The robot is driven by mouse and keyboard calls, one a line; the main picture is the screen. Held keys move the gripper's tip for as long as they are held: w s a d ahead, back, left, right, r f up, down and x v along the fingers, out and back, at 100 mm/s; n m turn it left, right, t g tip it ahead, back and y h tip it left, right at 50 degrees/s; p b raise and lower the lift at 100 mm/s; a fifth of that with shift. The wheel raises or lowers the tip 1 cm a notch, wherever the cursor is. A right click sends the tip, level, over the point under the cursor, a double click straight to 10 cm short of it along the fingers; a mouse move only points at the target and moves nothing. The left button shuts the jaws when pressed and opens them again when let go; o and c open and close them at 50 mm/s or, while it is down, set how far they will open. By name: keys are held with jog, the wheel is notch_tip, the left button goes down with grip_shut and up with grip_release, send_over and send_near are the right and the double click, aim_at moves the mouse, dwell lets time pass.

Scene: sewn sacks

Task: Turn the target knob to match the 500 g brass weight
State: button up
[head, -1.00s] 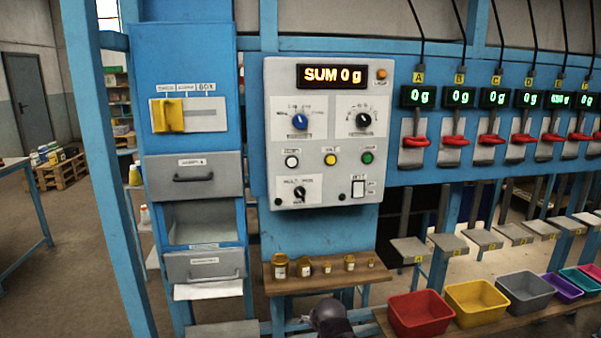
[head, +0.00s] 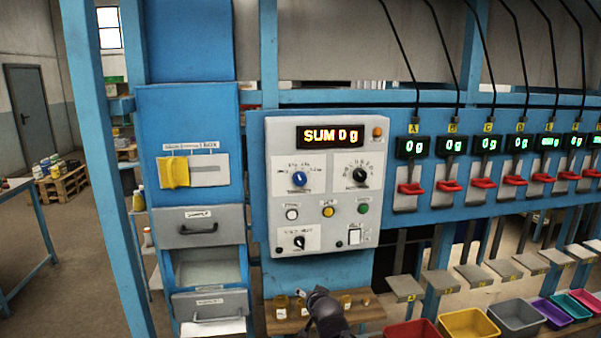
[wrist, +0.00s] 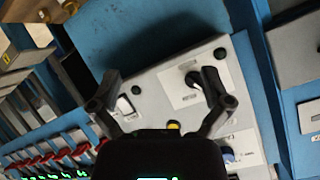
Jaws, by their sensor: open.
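A grey control panel (head: 335,215) carries a lit "SUM 0 g" display (head: 330,136). Under the display are a blue knob (head: 299,179) and a black knob (head: 359,175); their labels are too small to read. A lower black knob (head: 298,242) sits at the bottom left. Several brass weights (head: 281,301) stand on a wooden shelf (head: 375,312) below; which one is 500 g cannot be told. My gripper (head: 318,294) is in front of the shelf, hiding part of the weights. In the wrist view my gripper (wrist: 163,88) is open and empty, facing the panel, with the lower black knob (wrist: 193,79) near one finger.
White, yellow (head: 328,211) and green buttons and a switch (head: 354,236) are on the panel. A cabinet with a yellow slider (head: 174,172) and drawers stands left. Scales with red levers (head: 411,188) run right, above coloured bins (head: 468,323). A blue post (head: 100,150) is far left.

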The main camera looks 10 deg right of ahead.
jog(key=w+r+m+t+p, duration=0.1)
jog(key=r+t+p, duration=0.1)
jog(key=r+p, duration=0.8)
jog(key=w+r+m+t+p, duration=0.1)
jog(key=r+p, duration=0.8)
jog(key=r, duration=1.1)
jog(key=w+t, duration=0.1)
jog(key=t, duration=0.1)
jog(key=shift+w+m+t+p, duration=0.3)
jog(key=shift+p, duration=0.1)
jog(key=shift+w, duration=0.15)
